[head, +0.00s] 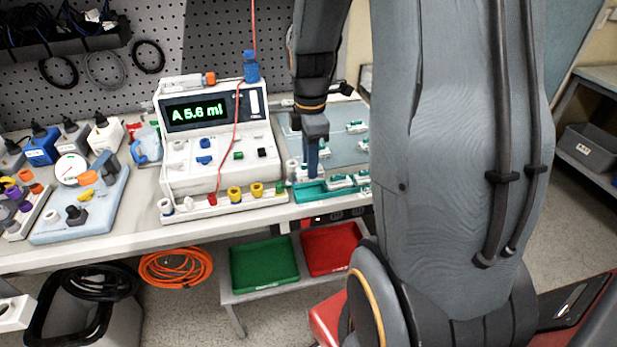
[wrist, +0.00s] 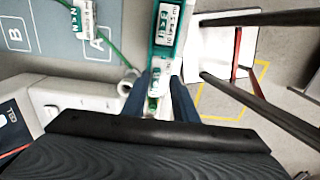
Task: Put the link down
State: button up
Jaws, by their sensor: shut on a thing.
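My gripper (head: 313,174) points down over the front edge of the bench, just right of the infusion pump, with its blue fingers at the left part of a teal tray (head: 310,193). In the wrist view, my gripper (wrist: 163,80) is shut on a small white and green link (wrist: 154,86), mostly hidden between the fingers. The teal tray (wrist: 152,50) runs beyond the fingertips there and holds another labelled white link (wrist: 166,22). I cannot tell whether the held link touches the tray.
The pump (head: 215,135) reads "A 5.6 ml" and stands close left of my gripper. A grey-blue mat (wrist: 40,45) marked A and B lies behind the tray, with a labelled link (wrist: 80,18) and green tube. Green (head: 264,264) and red (head: 331,249) trays sit below the bench.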

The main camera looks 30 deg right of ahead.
jog(key=shift+f+p, duration=0.55)
jog(key=shift+f, duration=2.2)
jog(key=shift+f, duration=0.1)
jog(key=o, duration=1.1)
jog(key=shift+c, duration=0.2)
notch_tip(320, 180, up, 12)
jog(key=b, duration=0.2)
jog(key=shift+b, duration=0.4)
jog(key=s+a+f+m, duration=0.2)
jog(key=s+a+m, duration=0.1)
jog(key=a+m, duration=0.3)
jog(key=s+a+f+m+t, duration=0.1)
jog(key=s+a+f+m, duration=0.2)
jog(key=a+m, duration=0.4)
jog(key=shift+s+f+m+t, duration=0.2)
jog(key=shift+s+m+t, duration=0.1)
jog(key=shift+s+m, duration=0.55)
